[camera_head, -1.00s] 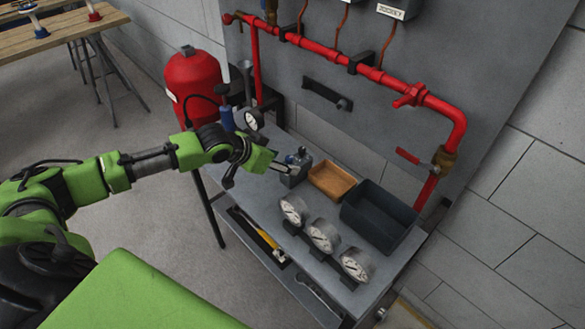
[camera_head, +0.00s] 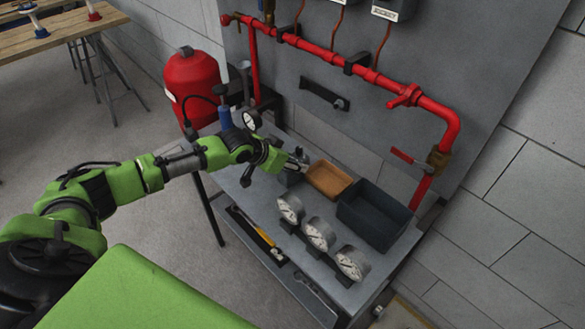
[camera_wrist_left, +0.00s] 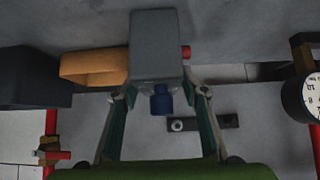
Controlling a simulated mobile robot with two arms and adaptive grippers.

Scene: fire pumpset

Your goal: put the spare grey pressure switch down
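The spare grey pressure switch (camera_wrist_left: 156,45) is a grey box with a blue fitting at one end, in the middle of the left wrist view. My left gripper (camera_wrist_left: 160,92) has one finger at each side of it; the gap matches the box's width, and the fingers appear closed on it at their tips. In the head view my left gripper (camera_head: 298,164) is over the back of the bench, and the switch (camera_head: 290,179) is largely hidden behind its fingers. It is low at the bench top; contact is unclear. My right gripper is not in view.
A brown tray (camera_head: 329,180) is close right of the switch, with a dark bin (camera_head: 366,225) beyond. Several round gauges (camera_head: 319,234) line the front of the grey bench. Red pipework (camera_head: 372,76) crosses the panel behind. A red tank (camera_head: 193,85) stands left.

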